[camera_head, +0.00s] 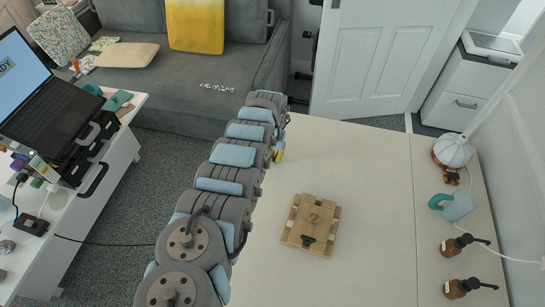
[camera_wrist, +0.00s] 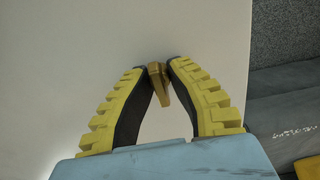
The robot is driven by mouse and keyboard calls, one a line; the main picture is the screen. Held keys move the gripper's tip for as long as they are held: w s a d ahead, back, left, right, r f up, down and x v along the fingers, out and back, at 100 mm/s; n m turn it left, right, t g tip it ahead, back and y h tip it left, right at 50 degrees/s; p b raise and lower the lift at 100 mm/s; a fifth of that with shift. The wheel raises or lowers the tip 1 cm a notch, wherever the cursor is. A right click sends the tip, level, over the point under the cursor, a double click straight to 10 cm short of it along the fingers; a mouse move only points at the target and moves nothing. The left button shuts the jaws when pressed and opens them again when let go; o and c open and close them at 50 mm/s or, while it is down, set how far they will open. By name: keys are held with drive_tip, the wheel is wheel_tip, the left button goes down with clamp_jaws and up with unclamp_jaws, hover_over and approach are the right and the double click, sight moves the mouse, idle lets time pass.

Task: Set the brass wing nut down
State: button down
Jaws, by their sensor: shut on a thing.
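The brass wing nut (camera_wrist: 158,85) is between the tips of my gripper's two yellow-and-black fingers in the wrist view. My gripper (camera_wrist: 157,65) is shut on it, and one wing points down the picture between the fingers. The pale table surface (camera_wrist: 200,25) is behind it; I cannot tell the height above it. In the head view my gripper (camera_head: 279,151) is mostly hidden behind my arm, near the table's far left edge, with only a bit of yellow showing. The wing nut cannot be made out there.
A wooden block assembly (camera_head: 312,222) with a round knob and a dark piece lies mid-table. A teal mug (camera_head: 457,206), two brown pump bottles (camera_head: 463,244) and a lamp base (camera_head: 452,151) stand along the right. The table between is bare. A grey sofa (camera_head: 190,85) is beyond.

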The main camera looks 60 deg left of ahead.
sight(272, 156)
drive_tip(key=shift+f, duration=0.2)
drive_tip(key=c, duration=1.1)
unclamp_jaws()
drive_tip(key=shift+r, duration=0.1)
drive_tip(key=shift+a+r+p, duration=0.1)
drive_tip(key=shift+r+p, duration=0.8)
drive_tip(key=shift+r, duration=5.2)
